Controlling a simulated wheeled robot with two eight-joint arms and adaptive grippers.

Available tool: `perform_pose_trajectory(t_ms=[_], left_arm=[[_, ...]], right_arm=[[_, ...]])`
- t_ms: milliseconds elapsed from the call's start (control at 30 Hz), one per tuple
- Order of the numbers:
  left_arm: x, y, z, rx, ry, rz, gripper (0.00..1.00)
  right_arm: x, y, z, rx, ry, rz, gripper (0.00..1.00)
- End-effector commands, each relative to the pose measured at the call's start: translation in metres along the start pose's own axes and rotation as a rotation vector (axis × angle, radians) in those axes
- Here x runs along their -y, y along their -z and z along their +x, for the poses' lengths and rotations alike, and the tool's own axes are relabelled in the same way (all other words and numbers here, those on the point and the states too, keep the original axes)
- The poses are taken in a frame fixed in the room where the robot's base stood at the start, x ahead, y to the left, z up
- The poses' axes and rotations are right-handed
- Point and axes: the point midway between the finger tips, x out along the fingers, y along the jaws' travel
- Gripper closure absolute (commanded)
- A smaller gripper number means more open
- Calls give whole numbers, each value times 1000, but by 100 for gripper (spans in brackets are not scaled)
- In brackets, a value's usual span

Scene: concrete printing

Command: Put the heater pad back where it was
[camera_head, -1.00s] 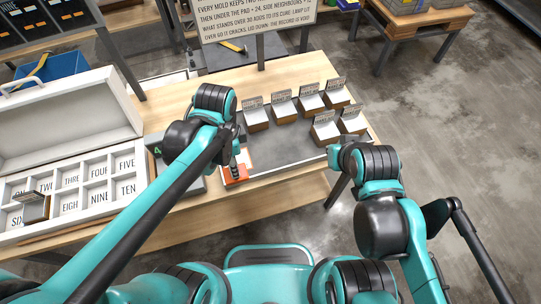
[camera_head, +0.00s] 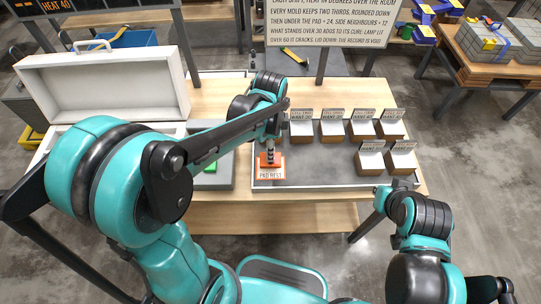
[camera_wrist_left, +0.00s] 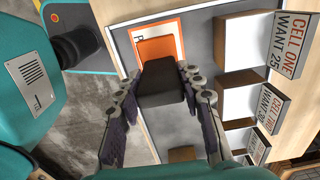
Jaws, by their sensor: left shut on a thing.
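The heater pad (camera_head: 270,161) is a small orange piece with a dark block on top. It is over the orange-and-white square marked PAD REST (camera_head: 271,175), at the left front of the grey tray (camera_head: 320,180). My left gripper (camera_head: 270,146) is above it, pointing down. In the left wrist view the gripper (camera_wrist_left: 163,95) is shut on the dark block (camera_wrist_left: 162,80), with the orange part (camera_wrist_left: 160,48) beyond it inside the square. I cannot tell whether the pad touches the square. My right gripper (camera_head: 402,184) is barely visible at the tray's right front; its fingers are unclear.
Several mold blocks with cards (camera_head: 331,128) stand on the tray's right and back. A white lidded case (camera_head: 110,88) is left, partly hidden by my left arm. A grey unit with a green light (camera_head: 215,170) sits left of the tray. A notice board (camera_head: 325,25) stands behind.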

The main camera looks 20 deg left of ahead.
Motion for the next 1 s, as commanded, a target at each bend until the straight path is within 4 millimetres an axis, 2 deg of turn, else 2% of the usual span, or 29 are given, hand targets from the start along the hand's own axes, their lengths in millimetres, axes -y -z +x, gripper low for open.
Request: perform_pose_trajectory(t_ms=[300, 700, 733, 800, 1000], left_arm=[[0, 0, 38, 0, 0, 0, 100], [0, 0, 42, 0, 0, 0, 100], [0, 0, 42, 0, 0, 0, 58], [0, 0, 42, 0, 0, 0, 42], [0, 0, 42, 0, 0, 0, 42]], right_arm=[[0, -10, 15, 0, 0, 0, 100], [0, -12, 16, 0, 0, 0, 100], [0, -11, 16, 0, 0, 0, 100], [0, -11, 15, 0, 0, 0, 100], [0, -11, 15, 0, 0, 0, 100]])
